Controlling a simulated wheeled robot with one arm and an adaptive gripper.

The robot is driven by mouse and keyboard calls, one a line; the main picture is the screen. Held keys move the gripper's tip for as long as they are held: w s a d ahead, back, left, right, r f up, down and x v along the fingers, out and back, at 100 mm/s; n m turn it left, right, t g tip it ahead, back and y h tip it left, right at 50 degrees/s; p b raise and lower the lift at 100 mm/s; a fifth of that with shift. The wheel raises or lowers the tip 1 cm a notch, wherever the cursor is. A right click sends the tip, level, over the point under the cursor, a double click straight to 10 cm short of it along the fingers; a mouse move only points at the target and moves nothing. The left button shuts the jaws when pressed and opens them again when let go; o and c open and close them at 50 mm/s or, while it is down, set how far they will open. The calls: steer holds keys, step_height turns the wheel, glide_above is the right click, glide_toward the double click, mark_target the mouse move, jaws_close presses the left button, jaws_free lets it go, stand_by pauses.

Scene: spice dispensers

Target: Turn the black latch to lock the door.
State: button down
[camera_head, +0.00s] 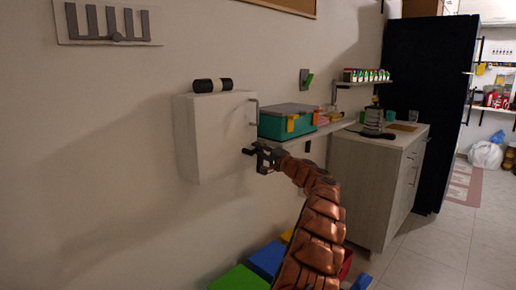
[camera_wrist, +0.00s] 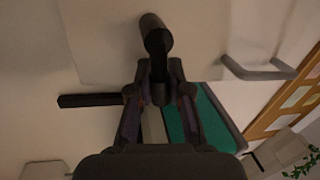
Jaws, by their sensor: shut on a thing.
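The white cabinet (camera_head: 212,140) hangs on the wall with its door flush against it, and a grey handle (camera_head: 254,112) is on its front. The black latch (camera_head: 248,151) sits low beside the door, at the tips of my gripper (camera_head: 265,157). In the wrist view, my gripper (camera_wrist: 160,92) is shut on a dark rounded piece of the latch (camera_wrist: 154,33). A black bar (camera_wrist: 88,99) sticks out to the left; I cannot tell whether it joins the latch. The fingers partly hide the latch.
A teal box (camera_head: 288,122) stands on a shelf just right of the cabinet. Coloured bins (camera_head: 240,279) are below my arm. A counter (camera_head: 385,175) with a moka pot (camera_head: 373,120) is at right.

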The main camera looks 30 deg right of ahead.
steer(key=shift+f+m+h, duration=0.15)
steer(key=shift+f+m, duration=0.05)
steer(key=shift+m, duration=0.45)
steer(key=shift+f+m+h, duration=0.15)
steer(key=shift+m, duration=0.5)
steer(key=shift+f, duration=0.15)
steer(key=c, duration=1.1)
jaws_free()
steer(key=shift+d, duration=0.1)
steer(key=shift+s, duration=0.15)
steer(key=shift+v, duration=5.9)
